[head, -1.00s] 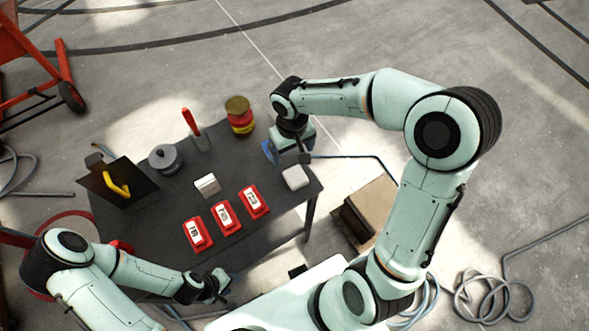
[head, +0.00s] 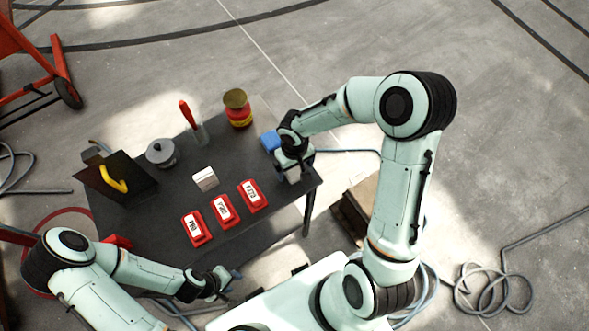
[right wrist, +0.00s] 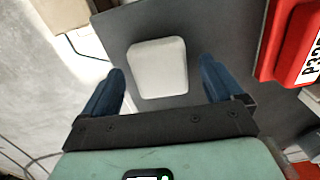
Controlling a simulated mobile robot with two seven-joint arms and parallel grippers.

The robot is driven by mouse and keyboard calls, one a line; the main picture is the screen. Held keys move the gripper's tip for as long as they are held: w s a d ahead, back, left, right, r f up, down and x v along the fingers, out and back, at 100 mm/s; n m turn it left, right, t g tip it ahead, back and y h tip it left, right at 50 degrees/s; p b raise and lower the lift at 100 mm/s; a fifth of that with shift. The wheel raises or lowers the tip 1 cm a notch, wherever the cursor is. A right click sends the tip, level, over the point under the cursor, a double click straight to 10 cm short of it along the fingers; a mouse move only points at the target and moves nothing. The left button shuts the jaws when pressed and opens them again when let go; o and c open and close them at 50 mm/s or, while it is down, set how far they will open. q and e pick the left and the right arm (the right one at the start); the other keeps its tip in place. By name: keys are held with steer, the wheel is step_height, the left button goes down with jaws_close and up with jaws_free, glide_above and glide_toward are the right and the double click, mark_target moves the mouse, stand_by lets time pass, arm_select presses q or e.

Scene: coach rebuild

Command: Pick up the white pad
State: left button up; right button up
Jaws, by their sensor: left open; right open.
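The white pad (right wrist: 157,52) is a rounded, pale block lying flat on the dark table. In the right wrist view it lies ahead of and between the two blue fingers of my right gripper (right wrist: 162,70), with gaps on both sides. My right gripper (head: 292,172) is open and empty, over the pad at the table's right end. In the head view the gripper largely hides the pad. My left gripper (head: 222,280) is open and empty near the table's front edge, away from the pad.
Several red labelled blocks (head: 225,209) and a small white box (head: 205,179) stand left of the pad. A blue block (head: 270,141) lies just behind my right gripper. Cans, a red-handled tool (head: 188,114) and a dark tray (head: 120,195) stand farther left on the table (head: 165,225).

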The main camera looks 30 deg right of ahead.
steer(key=c, duration=1.1)
steer(key=shift+r, duration=0.1)
step_height(320, 180, up, 10)
steer(key=shift+p, duration=0.45)
